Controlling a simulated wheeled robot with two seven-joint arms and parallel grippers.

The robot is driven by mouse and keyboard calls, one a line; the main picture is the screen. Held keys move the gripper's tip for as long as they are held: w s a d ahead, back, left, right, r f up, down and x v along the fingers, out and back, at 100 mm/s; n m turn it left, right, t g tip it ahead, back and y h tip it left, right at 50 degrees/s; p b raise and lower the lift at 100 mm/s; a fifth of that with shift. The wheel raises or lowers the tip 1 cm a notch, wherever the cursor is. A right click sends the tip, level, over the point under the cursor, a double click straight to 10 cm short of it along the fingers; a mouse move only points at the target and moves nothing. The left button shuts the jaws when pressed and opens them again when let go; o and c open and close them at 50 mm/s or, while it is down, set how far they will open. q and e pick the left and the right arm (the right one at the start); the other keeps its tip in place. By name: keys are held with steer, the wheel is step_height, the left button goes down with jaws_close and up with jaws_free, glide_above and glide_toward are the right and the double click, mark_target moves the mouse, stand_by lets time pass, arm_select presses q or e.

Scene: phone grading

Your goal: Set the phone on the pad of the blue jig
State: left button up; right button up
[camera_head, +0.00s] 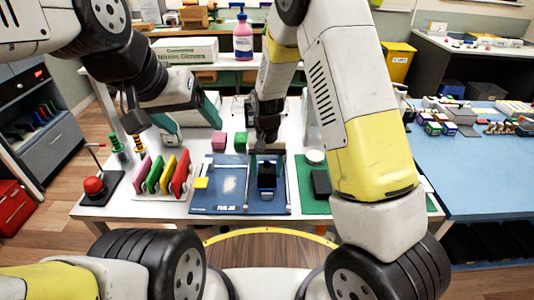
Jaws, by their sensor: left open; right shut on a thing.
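The blue jig (222,202) lies flat in the middle of the white table, with a small yellow piece at its left edge. A dark phone (267,180) is at the right part of the jig, directly below my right gripper (265,146). The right gripper is shut on the phone's far end. The phone hides the pad area under it, and I cannot tell whether it touches the pad. My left gripper (132,122) is open and empty above the left side of the table.
A rack (160,203) of several coloured upright slabs stands left of the jig. A red-knobbed device (94,186) is at the far left. Right of the jig, a green mat (308,196) carries a black slab (321,183). Pink (218,141) and green (240,141) blocks stand behind.

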steer(key=shift+f, duration=0.2)
stand_by(0.6)
steer(key=o, duration=1.6)
step_height(320, 180, up, 7)
steer(key=shift+f, duration=0.1)
steer(key=shift+d+r, duration=0.1)
steer(key=shift+r, duration=0.7)
steer(key=s+d+r+t+y, duration=0.1)
steer(key=s+d+r, duration=0.3)
steer(key=r, duration=0.4)
steer(key=s+d+r+t+y, duration=0.1)
steer(key=s+d+r+t, duration=0.2)
steer(key=r, duration=0.5)
steer(key=s+d+r, duration=0.2)
steer(key=s, duration=0.2)
steer(key=s+d+r+t, duration=0.1)
steer(key=s+d+r, duration=0.1)
steer(key=s, duration=0.2)
steer(key=s+d+r+t, duration=0.1)
steer(key=s+d+r, duration=0.1)
steer(key=s+d, duration=0.1)
steer(key=shift+s+r+n, duration=0.15)
steer(key=shift+s+n, duration=0.15)
steer(key=shift+s, duration=0.5)
